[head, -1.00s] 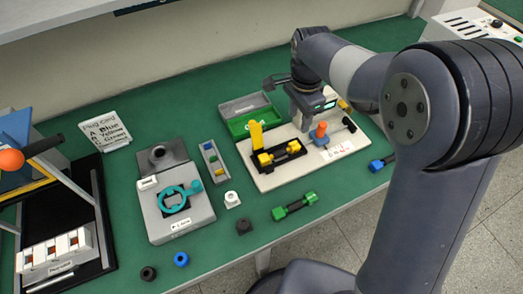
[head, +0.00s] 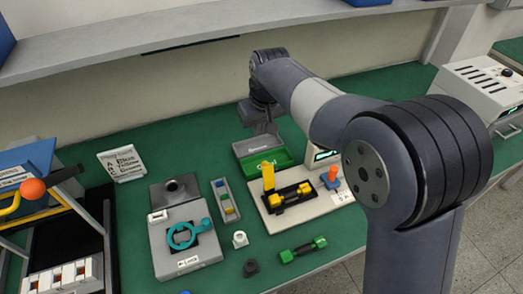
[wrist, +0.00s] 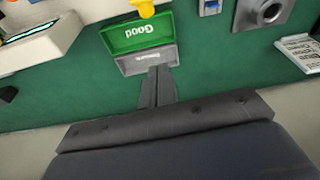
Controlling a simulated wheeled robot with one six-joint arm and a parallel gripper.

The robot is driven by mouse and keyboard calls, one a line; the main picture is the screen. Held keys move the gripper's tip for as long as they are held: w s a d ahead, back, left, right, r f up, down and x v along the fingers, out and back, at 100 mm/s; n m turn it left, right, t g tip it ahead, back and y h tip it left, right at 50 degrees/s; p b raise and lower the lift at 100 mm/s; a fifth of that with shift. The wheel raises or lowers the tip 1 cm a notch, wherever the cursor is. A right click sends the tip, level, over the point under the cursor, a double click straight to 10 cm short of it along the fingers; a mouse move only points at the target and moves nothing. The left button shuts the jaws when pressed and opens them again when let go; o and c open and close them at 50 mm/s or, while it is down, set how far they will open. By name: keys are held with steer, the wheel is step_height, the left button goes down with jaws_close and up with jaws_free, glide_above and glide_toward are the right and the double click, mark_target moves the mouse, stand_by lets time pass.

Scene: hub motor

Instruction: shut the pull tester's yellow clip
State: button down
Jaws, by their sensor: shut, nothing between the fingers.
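The pull tester (head: 275,222) is a pale base on the green bench in the head view. Its yellow clip (head: 268,176) stands upright at the left end of a dark cradle. A black part with yellow ends (head: 291,195) lies in the cradle. A yellow piece (wrist: 145,8), probably the clip, shows at the top edge of the wrist view. My gripper (wrist: 158,72) is shut and empty by the grey section of the sorting tray, behind the tester and apart from the clip.
The sorting tray (head: 277,163) has a green "Good" section beside a grey one. An orange knob (head: 330,178) stands on the tester. A green dumbbell-shaped part (head: 303,250) lies in front. A grey fixture with a teal ring (head: 181,237) stands left. A shelf (head: 200,35) overhangs behind.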

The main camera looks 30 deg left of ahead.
mark_target(267, 175)
step_height(267, 175, down, 9)
steer(key=s+d+p, duration=0.1)
steer(key=p, duration=0.1)
steer(key=shift+d, duration=0.15)
stand_by(0.4)
steer(key=shift+f, duration=0.15)
steer(key=shift+b, duration=0.5)
